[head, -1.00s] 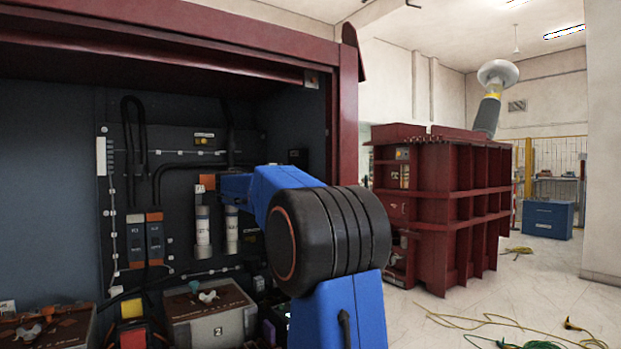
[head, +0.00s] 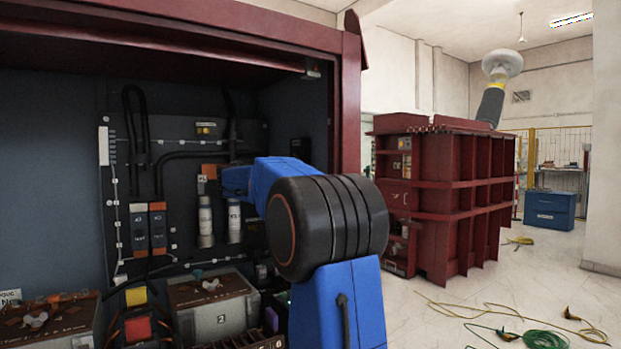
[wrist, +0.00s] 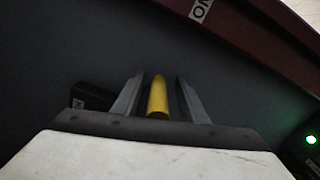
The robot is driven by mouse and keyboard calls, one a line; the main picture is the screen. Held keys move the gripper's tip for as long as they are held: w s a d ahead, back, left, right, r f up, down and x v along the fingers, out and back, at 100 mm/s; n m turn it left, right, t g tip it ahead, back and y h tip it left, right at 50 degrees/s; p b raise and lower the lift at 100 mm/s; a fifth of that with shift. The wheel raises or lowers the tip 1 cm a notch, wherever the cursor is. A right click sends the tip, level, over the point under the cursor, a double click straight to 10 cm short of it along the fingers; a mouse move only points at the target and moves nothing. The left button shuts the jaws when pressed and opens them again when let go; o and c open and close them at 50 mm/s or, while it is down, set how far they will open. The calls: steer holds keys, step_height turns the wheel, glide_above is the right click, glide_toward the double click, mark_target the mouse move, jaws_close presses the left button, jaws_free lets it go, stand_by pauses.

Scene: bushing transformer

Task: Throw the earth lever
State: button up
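In the wrist view a yellow rod (wrist: 157,97), probably the earth lever's handle, stands between the two fingers of my gripper (wrist: 159,96). The fingers are apart, with a gap on each side of the rod. Its base is hidden behind the gripper body. In the head view my blue arm reaches into the open cabinet (head: 349,150); its black joint and the links hide my gripper and the lever. I cannot tell the lever's position from this view.
Behind the fingers are a dark panel and a red edge with a white label (wrist: 201,9). A green light (wrist: 311,139) glows at right. In the head view, grey cylinders (head: 205,222) and a box marked 2 (head: 219,313) crowd the cabinet. Cables (head: 540,338) lie on the floor.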

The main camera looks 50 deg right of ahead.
steer(key=shift+w+f, duration=0.1)
steer(key=shift+w, duration=0.05)
steer(key=v, duration=1.7)
steer(key=shift+a, duration=0.15)
steer(key=s+a+f+n+t+y, duration=0.1)
steer(key=s+a+f+t+y, duration=0.25)
steer(key=s+f, duration=0.55)
steer(key=s+a+f+n+t+y, duration=0.15)
steer(key=s+a+f+y, duration=0.35)
steer(key=s+f, duration=0.5)
steer(key=s+a+f+m+t+y, duration=0.1)
steer(key=s+a+f+y, duration=0.3)
steer(key=a+f, duration=0.5)
steer(key=s+a+f+m+t+y, duration=0.2)
steer(key=s+a+f+y, duration=0.3)
steer(key=f, duration=0.8)
steer(key=s+a, duration=0.3)
steer(key=s, duration=0.1)
steer(key=shift+a+f+t, duration=0.15)
steer(key=shift+a+t, duration=0.25)
